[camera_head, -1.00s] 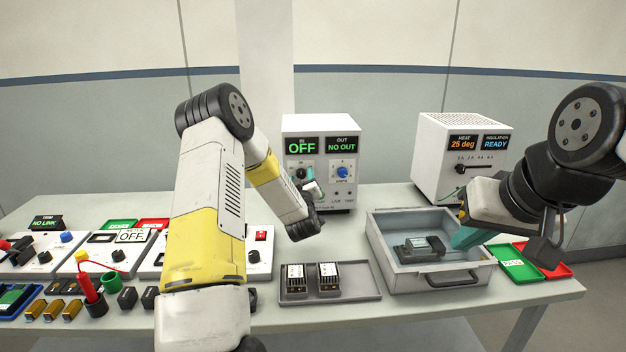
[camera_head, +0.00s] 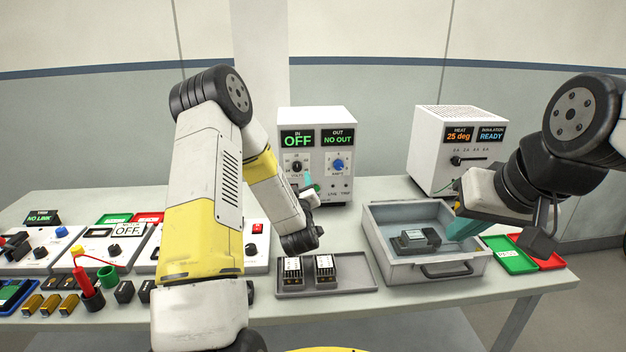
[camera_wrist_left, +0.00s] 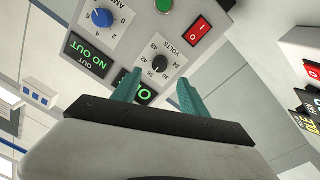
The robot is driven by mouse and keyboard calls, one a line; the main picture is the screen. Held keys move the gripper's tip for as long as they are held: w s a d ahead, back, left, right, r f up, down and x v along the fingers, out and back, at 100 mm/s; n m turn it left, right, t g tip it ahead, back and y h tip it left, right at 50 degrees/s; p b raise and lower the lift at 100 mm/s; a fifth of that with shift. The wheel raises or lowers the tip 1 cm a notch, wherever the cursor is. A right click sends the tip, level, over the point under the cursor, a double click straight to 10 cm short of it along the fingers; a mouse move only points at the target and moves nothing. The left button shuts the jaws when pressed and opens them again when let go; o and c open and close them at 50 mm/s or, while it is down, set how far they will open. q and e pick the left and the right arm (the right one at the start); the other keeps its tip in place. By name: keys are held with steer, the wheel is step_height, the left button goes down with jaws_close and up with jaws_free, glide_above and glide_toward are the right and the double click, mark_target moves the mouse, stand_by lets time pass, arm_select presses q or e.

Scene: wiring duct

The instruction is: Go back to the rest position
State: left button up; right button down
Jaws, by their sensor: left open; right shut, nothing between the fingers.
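My left gripper (camera_head: 308,182) is in front of the white power supply (camera_head: 340,120), near its lower front; its teal fingers are only partly visible in the head view. In the left wrist view the two teal fingers (camera_wrist_left: 158,92) stand apart with nothing between them, pointing toward the panel with the VOLTS knob (camera_wrist_left: 160,62). My right gripper (camera_head: 462,229) is over the right side of the grey open drawer tray (camera_head: 425,272), its teal fingers together and empty. A dark module (camera_head: 414,241) lies in that tray, left of the right fingers.
A grey tray (camera_head: 350,285) with two dark modules stands at front centre. A white heater box (camera_head: 462,150) stands at the back right. Green (camera_head: 510,256) and red (camera_head: 553,262) trays lie at the right edge. Meters, a red plug and small parts crowd the left.

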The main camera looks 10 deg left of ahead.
arm_select(q)
steer(key=s+d+r+m+g+h, duration=0.2)
steer(key=s+d+r+m+h, duration=0.1)
steer(key=r, duration=0.3)
steer(key=s+d+r+m+g+h, duration=0.2)
steer(key=s+d+r+m+h, duration=0.15)
steer(key=r, duration=0.25)
steer(key=s+r+m+g, duration=0.2)
steer(key=s+g, duration=0.5)
steer(key=s, duration=2.3)
steer(key=shift+a+r+g, duration=0.2)
steer(key=shift+g, duration=0.2)
